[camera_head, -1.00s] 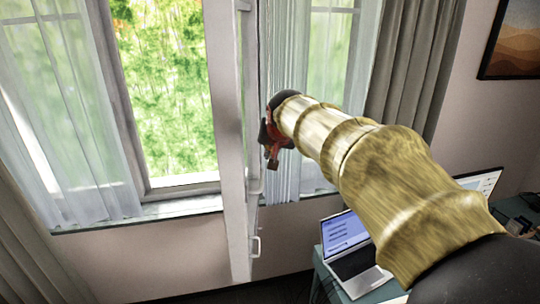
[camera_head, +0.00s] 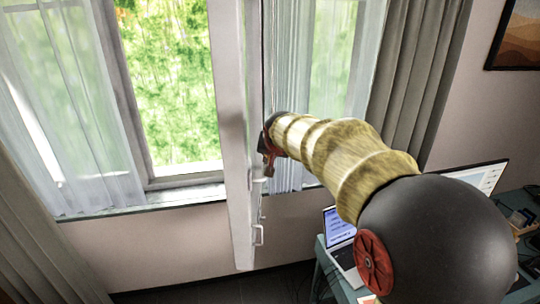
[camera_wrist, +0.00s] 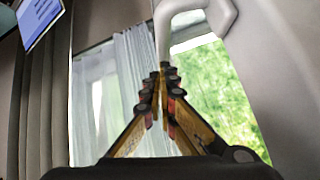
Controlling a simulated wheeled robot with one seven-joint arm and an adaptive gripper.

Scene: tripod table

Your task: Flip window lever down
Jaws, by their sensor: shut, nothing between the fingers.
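The open white window sash (camera_head: 232,140) stands nearly edge-on in the head view. Small white handle parts show on its right side, one (camera_head: 259,181) just beside my gripper and another (camera_head: 259,236) lower down. My gripper (camera_head: 267,170) is at the sash's right side, partly hidden by my own arm. In the wrist view a white curved lever (camera_wrist: 192,18) crosses the top, with one end hanging down at the fingertips. My gripper (camera_wrist: 162,75) is shut and empty there, its tips at or very near that end. I cannot tell whether they touch.
A laptop (camera_head: 333,226) sits on the teal table (camera_head: 322,262) at the lower right, under my arm. Sheer curtains (camera_head: 75,130) and a grey curtain (camera_head: 420,75) hang around the window. Floor space below the sash looks clear.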

